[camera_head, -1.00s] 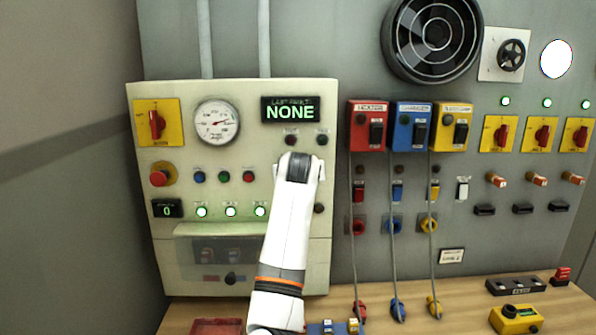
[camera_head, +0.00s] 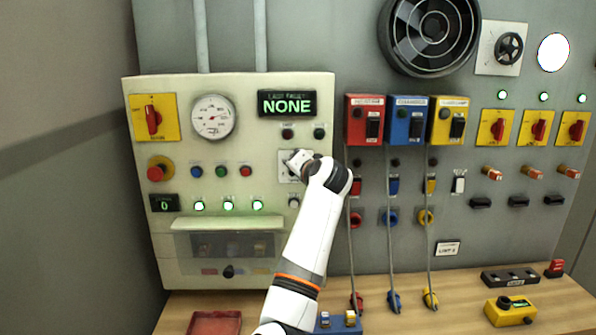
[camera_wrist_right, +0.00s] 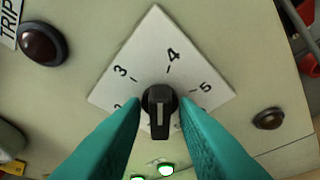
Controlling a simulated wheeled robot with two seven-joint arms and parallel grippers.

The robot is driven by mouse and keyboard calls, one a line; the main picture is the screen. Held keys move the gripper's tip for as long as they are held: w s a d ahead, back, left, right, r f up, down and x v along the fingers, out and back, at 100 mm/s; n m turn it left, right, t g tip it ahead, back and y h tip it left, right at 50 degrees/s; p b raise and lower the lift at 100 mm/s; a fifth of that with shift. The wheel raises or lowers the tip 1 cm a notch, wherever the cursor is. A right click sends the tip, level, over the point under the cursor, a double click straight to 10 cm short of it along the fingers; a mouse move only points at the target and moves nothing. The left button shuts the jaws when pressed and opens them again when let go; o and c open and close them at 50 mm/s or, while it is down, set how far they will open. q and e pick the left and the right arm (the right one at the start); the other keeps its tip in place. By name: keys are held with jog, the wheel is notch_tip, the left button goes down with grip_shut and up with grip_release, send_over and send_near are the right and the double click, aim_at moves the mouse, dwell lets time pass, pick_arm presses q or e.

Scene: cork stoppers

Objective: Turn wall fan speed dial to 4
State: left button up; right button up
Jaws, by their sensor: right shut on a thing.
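The dial is a black knob (camera_wrist_right: 159,100) with a white line, on a white square plate (camera_wrist_right: 125,75) that sits as a diamond in the right wrist view. The numerals 3, 4 and 5 are readable there; a 2 is partly hidden. The white line runs along the knob's lower side, away from the 4. My right gripper (camera_wrist_right: 166,118) is shut on the knob, one teal finger on each side. In the head view my right gripper (camera_head: 298,161) covers the knob and much of the plate (camera_head: 284,170). My left gripper is not in view.
The cream panel (camera_head: 245,150) also holds a red stop button (camera_head: 156,172), a gauge (camera_head: 212,117) and a display reading NONE (camera_head: 287,103). A dark red lamp (camera_wrist_right: 42,43) and a dark button (camera_wrist_right: 269,119) flank the plate. The wall fan (camera_head: 430,37) is above right.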

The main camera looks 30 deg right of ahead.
jog(key=shift+m+t+y, duration=0.3)
jog(key=shift+m+t, duration=0.2)
jog(key=shift+m, duration=0.4)
jog(key=o, duration=0.6)
jog(key=shift+o, duration=0.4)
jog(key=shift+w, duration=0.1)
jog(key=shift+f, duration=0.1)
